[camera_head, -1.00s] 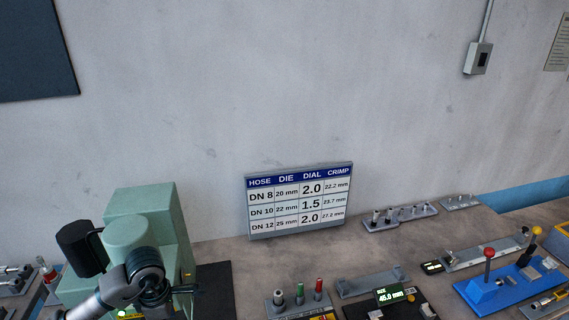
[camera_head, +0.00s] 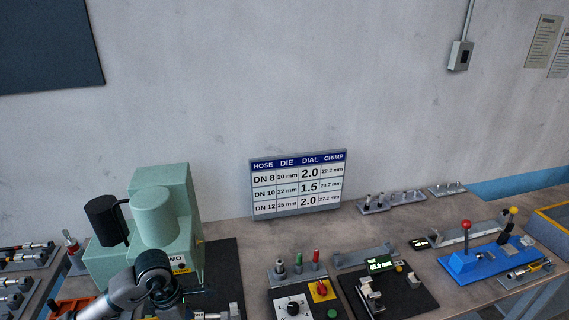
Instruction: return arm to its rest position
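My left arm (camera_head: 128,291) comes in from the lower left, in front of the green crimping machine (camera_head: 155,225). Its wrist end is near the bottom edge, and the fingers of my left gripper cannot be made out. My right arm and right gripper do not show.
A bench (camera_head: 228,231) runs along the wall with a hose chart (camera_head: 297,184) at its back. A dial panel (camera_head: 293,305), a digital gauge (camera_head: 380,264) and a blue fixture (camera_head: 487,258) stand to the right. Racks of tools (camera_head: 25,257) lie at the far left.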

